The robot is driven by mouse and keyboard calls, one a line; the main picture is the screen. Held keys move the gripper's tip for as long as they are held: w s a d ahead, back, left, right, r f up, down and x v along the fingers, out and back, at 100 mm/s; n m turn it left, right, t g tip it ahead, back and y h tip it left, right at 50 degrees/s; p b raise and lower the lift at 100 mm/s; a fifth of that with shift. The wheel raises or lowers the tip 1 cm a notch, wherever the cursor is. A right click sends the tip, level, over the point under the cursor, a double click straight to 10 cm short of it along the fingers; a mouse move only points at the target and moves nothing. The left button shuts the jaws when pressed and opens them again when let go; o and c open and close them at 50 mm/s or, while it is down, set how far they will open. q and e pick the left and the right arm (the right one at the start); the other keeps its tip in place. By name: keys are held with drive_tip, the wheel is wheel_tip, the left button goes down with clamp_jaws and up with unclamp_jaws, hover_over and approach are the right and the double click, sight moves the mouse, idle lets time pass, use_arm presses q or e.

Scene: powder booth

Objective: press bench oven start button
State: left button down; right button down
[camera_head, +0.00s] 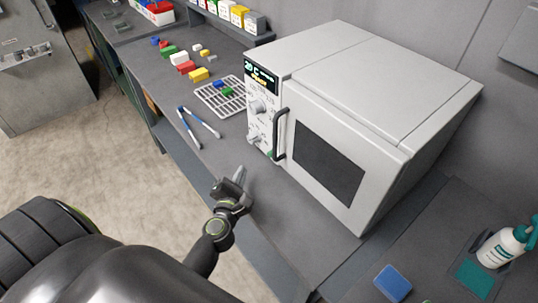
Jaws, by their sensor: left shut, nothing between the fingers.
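The white bench oven (365,75) stands on the grey bench, with its dark door window and black handle (279,133) facing the front. Its control panel (257,110) on the left of the front has a lit display (261,75) and two knobs. A small green spot shows low on the panel, partly behind the handle; I cannot tell for sure that it is the start button. My left gripper (240,174) is shut and empty. It is near the bench's front edge, below and left of the panel, apart from the oven. My right gripper is out of view.
Blue-and-white tongs (199,127) and a white wire rack (221,97) with small blocks lie left of the oven. Several coloured blocks (185,67) lie farther back. A spray bottle (508,245) and a blue pad (393,282) are at lower right. Bare bench lies before the oven.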

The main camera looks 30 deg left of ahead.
sight(271, 154)
use_arm(q)
drive_tip(key=shift+a+f+n+g+y, duration=0.6)
drive_tip(key=shift+a+f+n, duration=0.25)
drive_tip(key=shift+n, duration=0.25)
drive_tip(key=shift+s+f, duration=0.1)
drive_tip(key=shift+f, duration=0.1)
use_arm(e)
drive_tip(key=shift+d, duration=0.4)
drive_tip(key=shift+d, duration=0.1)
use_arm(q)
drive_tip(key=shift+d, duration=0.1)
drive_tip(key=w+d, duration=0.1)
drive_tip(key=w, duration=0.3)
drive_tip(key=w+d+b, duration=0.1)
drive_tip(key=w, duration=0.2)
drive_tip(key=shift+d, duration=0.35)
drive_tip(key=shift+w+d, duration=0.25)
drive_tip(key=shift+w, duration=0.35)
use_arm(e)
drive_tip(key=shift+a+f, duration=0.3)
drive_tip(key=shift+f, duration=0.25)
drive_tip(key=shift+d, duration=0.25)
use_arm(q)
drive_tip(key=shift+w, duration=0.1)
